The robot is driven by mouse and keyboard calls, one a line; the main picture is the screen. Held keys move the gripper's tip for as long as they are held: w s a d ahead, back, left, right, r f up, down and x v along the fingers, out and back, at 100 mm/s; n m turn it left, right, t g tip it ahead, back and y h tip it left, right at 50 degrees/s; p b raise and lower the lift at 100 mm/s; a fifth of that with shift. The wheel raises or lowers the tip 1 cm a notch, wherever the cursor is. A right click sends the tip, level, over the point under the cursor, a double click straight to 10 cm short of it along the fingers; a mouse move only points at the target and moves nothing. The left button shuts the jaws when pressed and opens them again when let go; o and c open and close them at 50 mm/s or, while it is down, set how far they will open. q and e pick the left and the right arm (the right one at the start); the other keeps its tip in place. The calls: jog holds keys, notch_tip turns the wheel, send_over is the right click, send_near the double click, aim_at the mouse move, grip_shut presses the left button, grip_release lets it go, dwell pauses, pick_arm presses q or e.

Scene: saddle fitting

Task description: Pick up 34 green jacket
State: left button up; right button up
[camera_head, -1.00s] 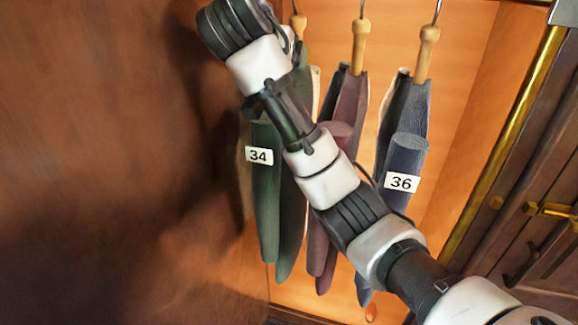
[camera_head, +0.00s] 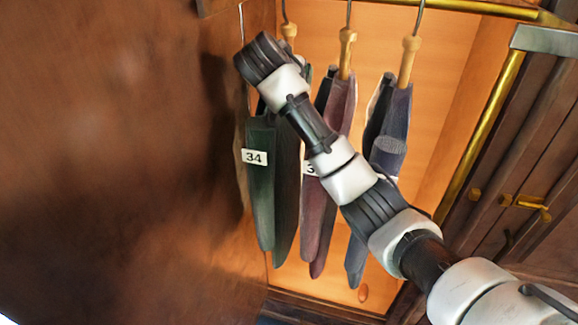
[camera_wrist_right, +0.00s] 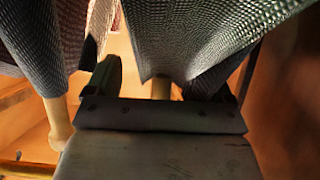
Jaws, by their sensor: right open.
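The green jacket (camera_head: 262,190) hangs at the left of the rail, upright, with a white tag reading 34 (camera_head: 255,157). Its wooden hanger neck (camera_head: 289,32) shows just above my right arm's end, which covers part of the jacket's top. My right gripper (camera_wrist_right: 160,78) is open in the wrist view. A wooden hanger neck (camera_wrist_right: 161,88) shows between its fingers, below a greyish woven garment (camera_wrist_right: 190,35); the jaws look apart from it. The fingertips are hidden in the head view. My left gripper is not in view.
A maroon jacket (camera_head: 318,215) and a dark blue jacket (camera_head: 362,235) hang close to the right, partly behind my arm. A large brown wooden panel (camera_head: 120,150) stands close at the left. A brass bar (camera_head: 480,150) runs along the right.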

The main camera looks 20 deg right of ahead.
jog(key=shift+a, duration=0.15)
jog(key=shift+c, duration=1.1)
grip_shut()
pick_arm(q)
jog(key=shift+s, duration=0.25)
pick_arm(e)
jog(key=shift+r, duration=0.1)
jog(key=shift+w, duration=0.1)
